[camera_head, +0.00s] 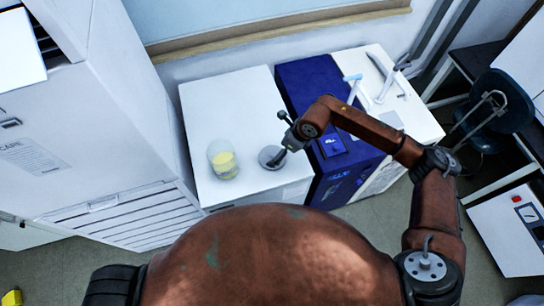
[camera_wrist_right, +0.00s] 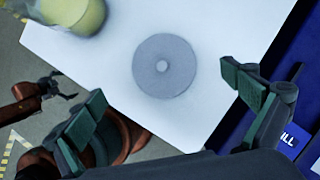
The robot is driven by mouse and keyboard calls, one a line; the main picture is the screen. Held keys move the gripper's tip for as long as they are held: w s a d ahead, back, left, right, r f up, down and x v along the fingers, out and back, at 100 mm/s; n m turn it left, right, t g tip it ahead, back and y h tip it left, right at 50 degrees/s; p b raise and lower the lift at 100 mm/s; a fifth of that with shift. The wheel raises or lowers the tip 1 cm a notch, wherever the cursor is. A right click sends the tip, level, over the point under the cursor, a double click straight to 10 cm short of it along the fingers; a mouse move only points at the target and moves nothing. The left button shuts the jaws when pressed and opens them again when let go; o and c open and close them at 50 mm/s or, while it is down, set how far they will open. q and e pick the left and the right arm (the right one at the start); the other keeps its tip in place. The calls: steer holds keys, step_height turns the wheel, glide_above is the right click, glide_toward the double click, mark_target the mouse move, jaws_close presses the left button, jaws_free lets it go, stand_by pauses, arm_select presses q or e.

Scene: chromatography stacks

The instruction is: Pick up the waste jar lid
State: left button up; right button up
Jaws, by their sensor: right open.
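The waste jar lid is a flat grey disc with a small knob at its centre. It lies on the white cabinet top in the head view (camera_head: 267,154) and shows whole in the right wrist view (camera_wrist_right: 178,80). My right gripper (camera_head: 279,138) is open and empty above it, and one finger overlaps the lid in the head view. In the right wrist view, its fingertips (camera_wrist_right: 163,86) stand wide apart on either side of the lid. The clear jar (camera_head: 223,162) with yellow contents stands left of the lid. My left gripper (camera_wrist_right: 65,88) shows small at left in the right wrist view; its jaws are unclear.
The white cabinet (camera_head: 213,103) has bare room behind the lid. A dark blue unit (camera_head: 305,78) stands close on its right, with a white unit (camera_head: 424,124) beyond. A tall white appliance (camera_head: 110,120) stands on the left. A wall is at the back.

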mark_target(274, 156)
steer(key=shift+w+f, duration=0.2)
steer(key=shift+f, duration=0.45)
steer(key=shift+w+f, duration=0.15)
steer(key=shift+f, duration=0.45)
steer(key=x, duration=0.1)
steer(key=p+x, duration=0.1)
steer(key=x, duration=0.2)
steer(key=shift+s+d+f, duration=0.1)
steer(key=shift+s+f, duration=0.1)
steer(key=shift+s, duration=0.15)
steer(key=shift+w+a+f, duration=0.15)
steer(key=shift+a+f, duration=0.05)
steer(key=shift+f, duration=0.35)
steer(key=shift+c, duration=0.6)
steer(key=c, duration=0.9)
steer(key=shift+r, duration=0.1)
